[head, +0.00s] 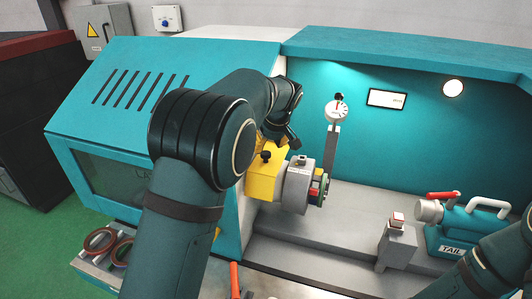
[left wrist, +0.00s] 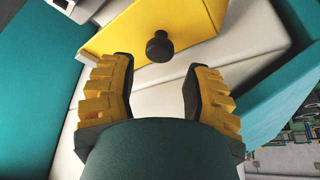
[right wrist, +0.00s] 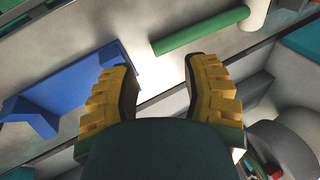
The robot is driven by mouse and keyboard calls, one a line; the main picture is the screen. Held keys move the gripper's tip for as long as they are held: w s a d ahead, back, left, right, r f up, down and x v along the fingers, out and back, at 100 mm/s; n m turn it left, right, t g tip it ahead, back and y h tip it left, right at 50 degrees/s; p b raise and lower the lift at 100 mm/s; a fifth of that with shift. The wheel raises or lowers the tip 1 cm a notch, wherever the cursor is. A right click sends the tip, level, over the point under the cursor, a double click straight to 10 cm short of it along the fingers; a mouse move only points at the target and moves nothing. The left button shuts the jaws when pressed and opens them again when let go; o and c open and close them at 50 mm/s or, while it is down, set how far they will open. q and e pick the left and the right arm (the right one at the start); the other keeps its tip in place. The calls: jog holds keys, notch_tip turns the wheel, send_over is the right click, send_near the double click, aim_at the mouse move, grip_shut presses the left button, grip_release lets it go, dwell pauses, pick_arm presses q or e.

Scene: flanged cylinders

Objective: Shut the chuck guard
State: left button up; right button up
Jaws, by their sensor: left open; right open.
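The chuck guard (head: 264,184) is a yellow cover with a black knob (head: 266,155) on it. It stands against the headstock side, just left of the grey chuck (head: 298,188). My left gripper (head: 288,138) is above the guard, partly hidden by its own arm. In the left wrist view the guard (left wrist: 125,32) and its knob (left wrist: 159,46) lie just beyond the open fingers (left wrist: 157,80), with the knob in front of the gap and apart from both. My right gripper (right wrist: 160,72) is open and empty; it is outside the head view.
A dial gauge (head: 336,112) on a post stands behind the chuck. The teal tailstock (head: 465,228) and a grey block (head: 397,243) are at the right. In the right wrist view, a blue part (right wrist: 70,85) and a green rod (right wrist: 202,32) lie beyond the fingers.

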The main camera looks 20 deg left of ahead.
aim_at(266, 153)
pick_arm(q)
jog(key=shift+x, duration=2.35)
grip_shut()
